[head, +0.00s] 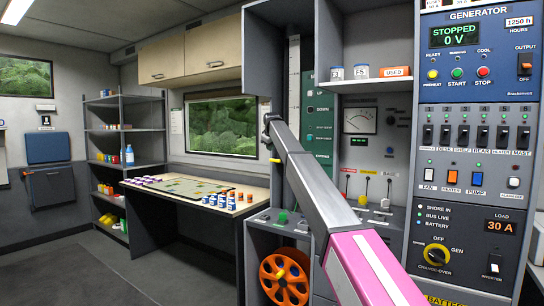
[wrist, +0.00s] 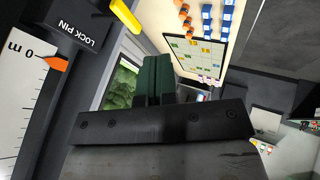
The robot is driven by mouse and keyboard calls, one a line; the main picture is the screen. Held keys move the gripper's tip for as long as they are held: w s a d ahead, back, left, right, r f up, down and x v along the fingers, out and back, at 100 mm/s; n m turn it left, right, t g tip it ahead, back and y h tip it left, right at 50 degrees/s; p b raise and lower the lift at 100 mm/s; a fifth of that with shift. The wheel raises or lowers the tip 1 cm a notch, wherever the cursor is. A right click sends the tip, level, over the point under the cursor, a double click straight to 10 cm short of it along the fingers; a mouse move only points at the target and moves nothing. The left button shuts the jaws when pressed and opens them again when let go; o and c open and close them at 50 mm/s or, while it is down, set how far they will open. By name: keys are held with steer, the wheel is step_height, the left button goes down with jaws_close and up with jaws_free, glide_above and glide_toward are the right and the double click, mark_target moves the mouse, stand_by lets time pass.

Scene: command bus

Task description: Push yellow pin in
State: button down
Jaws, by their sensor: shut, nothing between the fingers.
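The yellow pin (wrist: 125,15) sticks out from a dark block labelled LOCK PIN (wrist: 80,30) at the top of the wrist view. It also shows as a small yellow tip (head: 275,160) on the mast's side in the head view. My gripper (wrist: 158,62) is shut and empty, its dark green fingers close together. In the wrist view its fingertips lie below and right of the pin, apart from it. In the head view my arm covers part of the mast area, and the fingers cannot be made out.
A white scale (wrist: 20,90) with an orange pointer at 0 m runs beside the lock block. A map table (head: 190,188) with several bottles and markers stands left of the mast. The generator panel (head: 475,130) is on the right. Open floor (head: 90,270) lies at left.

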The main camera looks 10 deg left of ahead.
mark_target(279, 160)
steer(key=w+f, duration=0.7)
steer(key=w, duration=0.2)
steer(key=shift+w+f, duration=0.2)
steer(key=shift+f, duration=0.2)
